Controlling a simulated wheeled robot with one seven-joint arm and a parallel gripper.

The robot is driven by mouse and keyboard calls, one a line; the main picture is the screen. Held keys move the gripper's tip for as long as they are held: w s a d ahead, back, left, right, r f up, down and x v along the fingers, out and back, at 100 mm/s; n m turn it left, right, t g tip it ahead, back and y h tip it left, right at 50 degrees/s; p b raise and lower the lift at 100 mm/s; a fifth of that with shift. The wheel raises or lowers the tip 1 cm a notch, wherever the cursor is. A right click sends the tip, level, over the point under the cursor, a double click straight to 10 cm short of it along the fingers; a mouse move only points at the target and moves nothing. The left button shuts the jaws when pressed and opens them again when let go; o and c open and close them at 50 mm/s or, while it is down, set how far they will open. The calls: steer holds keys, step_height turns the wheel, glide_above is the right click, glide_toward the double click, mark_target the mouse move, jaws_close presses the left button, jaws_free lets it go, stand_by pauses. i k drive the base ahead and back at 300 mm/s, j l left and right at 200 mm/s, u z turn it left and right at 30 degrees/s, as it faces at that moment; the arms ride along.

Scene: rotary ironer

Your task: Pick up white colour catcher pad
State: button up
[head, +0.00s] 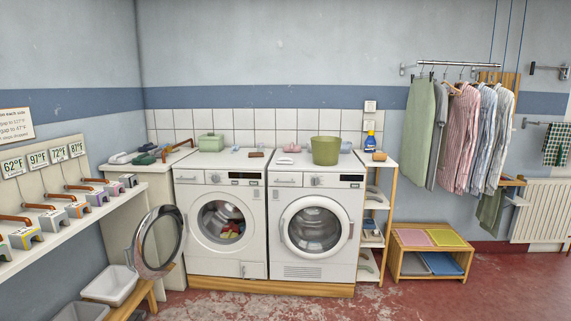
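I cannot tell for sure which thing is the white colour catcher pad. A small flat whitish thing (285,161) lies on top of the right washing machine (312,235), near its front left edge. A pale pinkish thing (292,148) lies just behind it. Another small whitish thing (120,158) lies on the white counter at the left. These are too small to make out clearly. My gripper is not in the head view.
The left washing machine (222,250) has its round door (158,240) swung open. A green bin (326,150) stands on the right machine; a green box (211,142) and a brown block (256,154) are on the left one. The red floor in front is mostly clear.

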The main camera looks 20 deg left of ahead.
mark_target(283, 161)
steer(key=i+j+u, duration=0.15)
steer(key=i+u, duration=0.15)
steer(key=i, duration=0.35)
steer(key=i+u, duration=0.25)
steer(key=i, duration=1.65)
